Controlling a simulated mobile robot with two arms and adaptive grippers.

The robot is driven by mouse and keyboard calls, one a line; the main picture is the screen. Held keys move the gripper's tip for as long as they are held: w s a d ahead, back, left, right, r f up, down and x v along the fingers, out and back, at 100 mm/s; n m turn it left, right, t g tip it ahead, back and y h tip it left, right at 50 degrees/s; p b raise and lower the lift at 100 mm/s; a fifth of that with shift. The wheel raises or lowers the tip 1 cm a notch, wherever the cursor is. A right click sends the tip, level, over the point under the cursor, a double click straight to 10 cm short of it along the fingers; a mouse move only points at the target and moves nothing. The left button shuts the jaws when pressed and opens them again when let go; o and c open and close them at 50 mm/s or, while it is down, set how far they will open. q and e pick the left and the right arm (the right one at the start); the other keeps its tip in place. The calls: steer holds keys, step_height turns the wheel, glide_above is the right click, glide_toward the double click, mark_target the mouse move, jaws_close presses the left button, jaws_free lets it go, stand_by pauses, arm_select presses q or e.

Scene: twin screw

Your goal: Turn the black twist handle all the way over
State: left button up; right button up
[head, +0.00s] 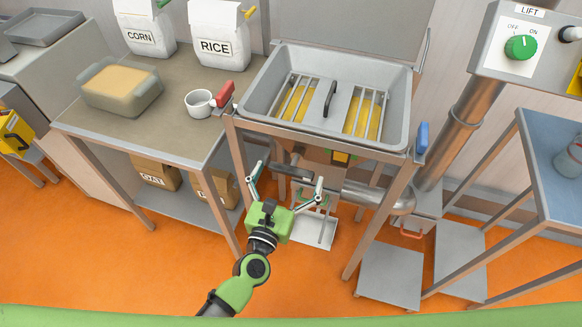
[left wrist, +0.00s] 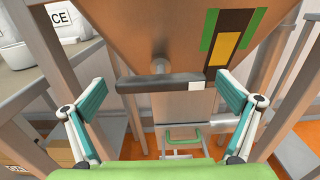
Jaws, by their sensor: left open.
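The black twist handle (left wrist: 158,84) is a dark bar lying nearly level, with a pale block near its right end. It sits on a round shaft under the hopper in the left wrist view. In the head view the black twist handle (head: 292,173) shows below the steel hopper, partly shaded. My left gripper (head: 288,176) is open in front of it, fingers spread. In the left wrist view the handle spans most of the gap between the fingertips of my left gripper (left wrist: 162,88), with no grip on it. My right gripper is out of view.
The hopper (head: 255,88) with a barred lid stands above, on steel legs close to both sides. A horizontal pipe (head: 370,196) runs right of the handle. A table with a white cup (head: 199,103) is at left. A small bracket (left wrist: 182,138) hangs below the handle.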

arm_select(q)
steer(key=shift+w+d, duration=0.25)
steer(key=shift+w, duration=0.4)
steer(key=c, duration=1.1)
